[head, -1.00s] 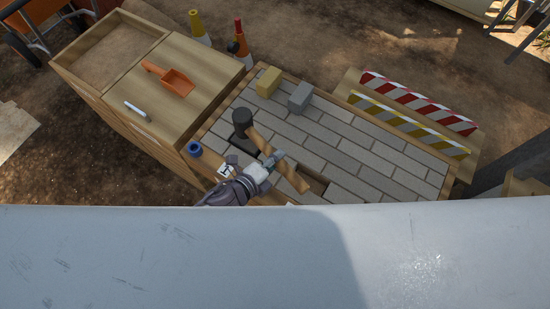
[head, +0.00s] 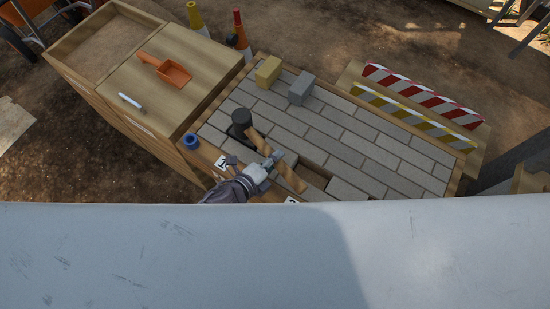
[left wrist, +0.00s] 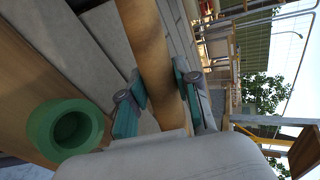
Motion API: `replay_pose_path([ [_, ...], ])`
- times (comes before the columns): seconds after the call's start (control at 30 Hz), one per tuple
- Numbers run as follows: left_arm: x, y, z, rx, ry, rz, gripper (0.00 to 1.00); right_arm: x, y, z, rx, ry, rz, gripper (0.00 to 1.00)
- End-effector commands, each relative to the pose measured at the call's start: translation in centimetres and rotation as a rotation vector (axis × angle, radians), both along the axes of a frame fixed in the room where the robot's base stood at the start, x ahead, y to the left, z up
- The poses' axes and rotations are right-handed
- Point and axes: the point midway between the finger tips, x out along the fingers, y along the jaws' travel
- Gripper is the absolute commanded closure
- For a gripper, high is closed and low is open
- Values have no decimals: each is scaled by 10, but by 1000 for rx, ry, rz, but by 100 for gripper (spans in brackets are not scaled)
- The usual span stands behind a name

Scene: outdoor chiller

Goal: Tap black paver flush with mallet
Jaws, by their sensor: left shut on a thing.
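The mallet has a black head (head: 241,119) and a wooden handle (head: 290,178) in the head view. My left gripper (head: 268,163) is shut around the handle, which also shows between the teal finger pads (left wrist: 160,88) in the left wrist view. The mallet head is over the near left part of the paver bed (head: 350,150). A dark patch (head: 235,133) shows just below the head; I cannot tell whether it is the black paver, or whether the head touches it. My right gripper is not in view.
A yellow block (head: 268,71) and a grey block (head: 301,89) stand on the bed's far left. An open gap (head: 312,168) lies beside the handle. Striped barriers (head: 415,112) line the right.

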Motion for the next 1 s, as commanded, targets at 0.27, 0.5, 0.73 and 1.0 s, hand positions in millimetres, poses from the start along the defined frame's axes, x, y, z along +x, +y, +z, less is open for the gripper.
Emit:
replay_pose_path([
  [0.27,1,39,39,6,-8,-1,100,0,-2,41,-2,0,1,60],
  [0.5,1,72,65,4,-7,-2,100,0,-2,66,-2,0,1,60],
  [0.73,2,105,90,4,-7,-2,100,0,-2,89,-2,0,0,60],
  [1.0,2,126,104,2,-8,-2,100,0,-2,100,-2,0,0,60],
])
